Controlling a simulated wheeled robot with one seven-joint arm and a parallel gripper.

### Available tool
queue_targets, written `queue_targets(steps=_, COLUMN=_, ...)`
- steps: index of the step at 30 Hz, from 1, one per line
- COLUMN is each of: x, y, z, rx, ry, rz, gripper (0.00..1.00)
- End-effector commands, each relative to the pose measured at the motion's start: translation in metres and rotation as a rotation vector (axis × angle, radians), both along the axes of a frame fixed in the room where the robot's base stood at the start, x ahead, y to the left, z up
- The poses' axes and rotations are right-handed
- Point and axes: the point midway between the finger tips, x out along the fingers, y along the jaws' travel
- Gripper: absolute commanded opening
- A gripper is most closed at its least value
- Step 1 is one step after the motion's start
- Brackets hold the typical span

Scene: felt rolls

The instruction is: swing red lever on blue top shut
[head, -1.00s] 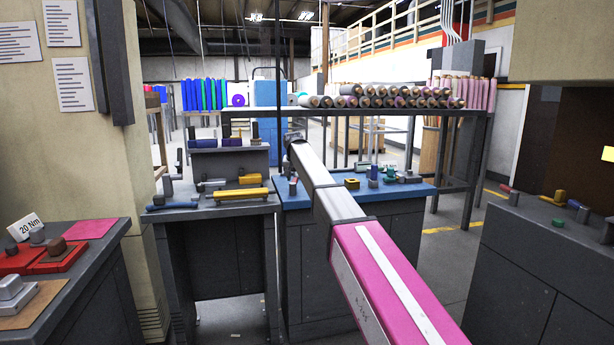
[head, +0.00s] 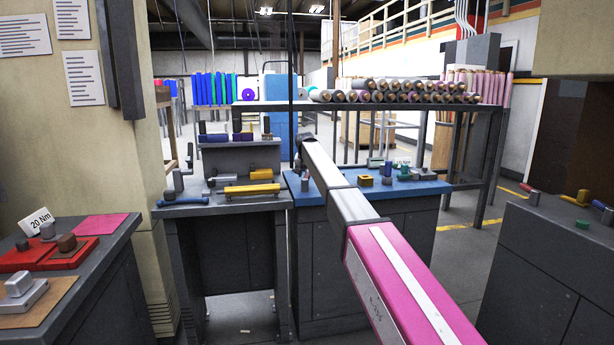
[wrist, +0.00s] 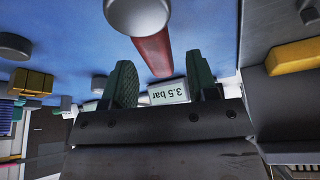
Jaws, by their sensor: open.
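The red lever (wrist: 152,52) shows in the wrist view on the blue top (wrist: 75,25), with a round grey end (wrist: 138,14) at the picture's upper edge. My gripper (wrist: 161,82) is open, its two dark green fingers apart and empty. The lever's lower end lies beyond the gap between the fingers; I cannot tell whether anything touches. In the head view the blue top (head: 415,188) is the bench behind my arm. A small grey and red piece at its left end may be the lever.
A "3.5 bar" label (wrist: 168,92) shows between the fingers. A yellow block (wrist: 32,83) stands on the blue top. A grey bench with a yellow bar (head: 251,189) adjoins on the left. A dark bench (head: 540,260) stands at right, with floor between.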

Motion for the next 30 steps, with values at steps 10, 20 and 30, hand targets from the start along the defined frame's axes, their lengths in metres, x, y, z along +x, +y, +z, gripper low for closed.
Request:
queue_targets(steps=10, x=0.0035, y=-0.0003, z=-0.0088, rx=0.000, ry=0.000, rz=0.000, gripper=0.53)
queue_targets(steps=20, x=0.0034, y=-0.0003, z=-0.0087, rx=0.000, ry=0.000, rz=0.000, gripper=0.00)
queue_targets(steps=30, x=0.0031, y=-0.0038, z=-0.0086, rx=-0.001, ry=0.000, rz=-0.059, gripper=0.00)
